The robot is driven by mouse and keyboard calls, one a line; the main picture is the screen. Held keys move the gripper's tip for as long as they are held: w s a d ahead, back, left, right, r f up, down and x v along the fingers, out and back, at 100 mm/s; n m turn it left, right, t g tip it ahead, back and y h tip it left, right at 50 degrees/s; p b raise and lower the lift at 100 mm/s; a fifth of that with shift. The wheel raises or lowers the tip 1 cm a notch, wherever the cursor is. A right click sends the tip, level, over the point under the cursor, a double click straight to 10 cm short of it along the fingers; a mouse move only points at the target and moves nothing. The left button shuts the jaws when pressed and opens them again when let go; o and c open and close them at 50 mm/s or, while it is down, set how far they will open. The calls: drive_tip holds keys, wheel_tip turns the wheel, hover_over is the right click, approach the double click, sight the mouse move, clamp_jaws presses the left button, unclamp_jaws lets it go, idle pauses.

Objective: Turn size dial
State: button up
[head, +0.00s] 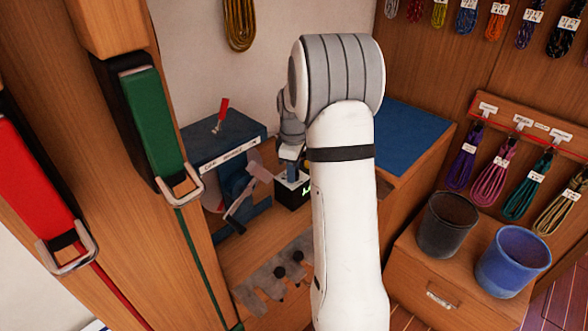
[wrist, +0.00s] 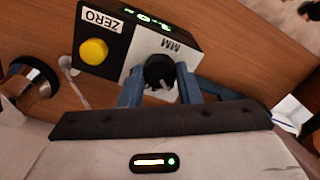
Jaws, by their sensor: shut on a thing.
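The size dial (wrist: 159,70) is a round black knob with a pale pointer mark, on the light "MM" panel of a small black box (wrist: 190,29). In the wrist view, the blue fingers of my gripper (wrist: 160,82) stand on both sides of the knob and are shut on it. A yellow button (wrist: 94,51) and a "ZERO" label sit beside the dial on the box. In the head view, the box (head: 293,194) stands on the wooden bench under my gripper (head: 291,172), and the dial is mostly hidden.
A blue-topped machine (head: 222,140) with a red lever stands left of the box. A grey notched mat (head: 265,287) lies in front. A black cup (head: 447,225) and a blue cup (head: 512,258) stand at right. Coiled cords (head: 463,160) hang behind them.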

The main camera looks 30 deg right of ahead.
drive_tip(key=o, duration=1)
drive_tip(key=shift+c, duration=0.2)
drive_tip(key=shift+r, duration=0.1)
wheel_tip(320, 180, up, 8)
drive_tip(key=shift+f+b, duration=0.15)
drive_tip(key=shift+b, duration=0.2)
